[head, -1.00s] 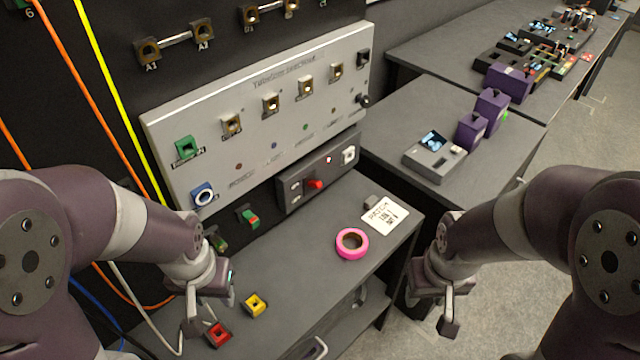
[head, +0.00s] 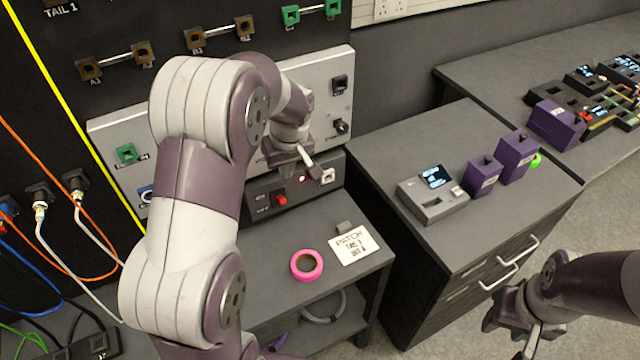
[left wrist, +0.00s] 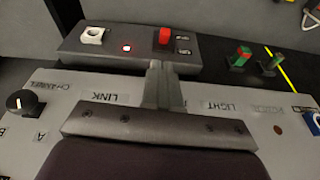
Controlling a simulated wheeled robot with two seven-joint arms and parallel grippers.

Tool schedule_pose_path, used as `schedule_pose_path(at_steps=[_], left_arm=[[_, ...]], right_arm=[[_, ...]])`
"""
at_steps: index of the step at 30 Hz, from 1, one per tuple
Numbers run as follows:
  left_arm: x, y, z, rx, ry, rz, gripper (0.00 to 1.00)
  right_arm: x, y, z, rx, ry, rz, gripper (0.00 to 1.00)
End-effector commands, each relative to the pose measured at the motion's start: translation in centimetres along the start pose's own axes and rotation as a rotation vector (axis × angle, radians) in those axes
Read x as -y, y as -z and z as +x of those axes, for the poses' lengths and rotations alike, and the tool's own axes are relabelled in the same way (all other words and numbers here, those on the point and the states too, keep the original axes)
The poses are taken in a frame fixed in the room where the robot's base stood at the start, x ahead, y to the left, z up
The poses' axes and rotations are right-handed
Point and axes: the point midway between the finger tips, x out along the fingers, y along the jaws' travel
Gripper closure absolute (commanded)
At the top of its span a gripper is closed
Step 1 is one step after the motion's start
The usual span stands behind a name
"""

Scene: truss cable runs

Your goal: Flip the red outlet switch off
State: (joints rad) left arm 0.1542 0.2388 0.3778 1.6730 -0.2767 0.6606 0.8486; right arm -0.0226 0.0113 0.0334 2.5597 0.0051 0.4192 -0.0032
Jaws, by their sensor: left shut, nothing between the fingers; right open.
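The red outlet switch (head: 279,199) sits on a dark grey outlet box (head: 257,187) below the light grey panel. A lit red lamp (head: 302,179) and a white socket (head: 328,175) are on the same box. My left gripper (head: 313,171) is shut and empty, in front of the box near the lamp and socket. In the left wrist view, which sees the box upside down, the red switch (left wrist: 165,36) stands just beyond the shut fingertips (left wrist: 157,66); I cannot tell whether they touch. My right gripper (head: 524,338) is open and empty at the lower right.
The light grey panel (head: 335,65) with knobs rises above the box. A pink tape roll (head: 307,265) and a patch card (head: 353,246) lie on the bench below. A grey meter (head: 433,200) and purple blocks (head: 483,175) stand on the right cabinet. Cables hang at left.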

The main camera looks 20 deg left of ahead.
Motion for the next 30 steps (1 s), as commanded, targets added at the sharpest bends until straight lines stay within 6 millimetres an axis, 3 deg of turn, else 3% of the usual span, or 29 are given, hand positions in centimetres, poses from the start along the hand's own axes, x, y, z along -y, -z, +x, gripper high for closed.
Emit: schedule_pose_path(at_steps=[14, 17, 30], left_arm=[[0.2, -0.2, 0.3, 0.007, 0.008, -0.065, 1.00], [0.2, -0.2, 1.3, 0.009, 0.009, -0.065, 1.00], [0.2, -0.3, 8.9, 0.009, 0.007, -0.064, 1.00]], right_arm=[[0.0, 0.0, -0.1, 0.000, 0.000, 0.000, 0.57], [0.0, 0.0, -0.3, 0.000, 0.000, 0.000, 0.57], [0.0, 0.2, -1.6, 0.000, 0.000, 0.000, 0.57]])
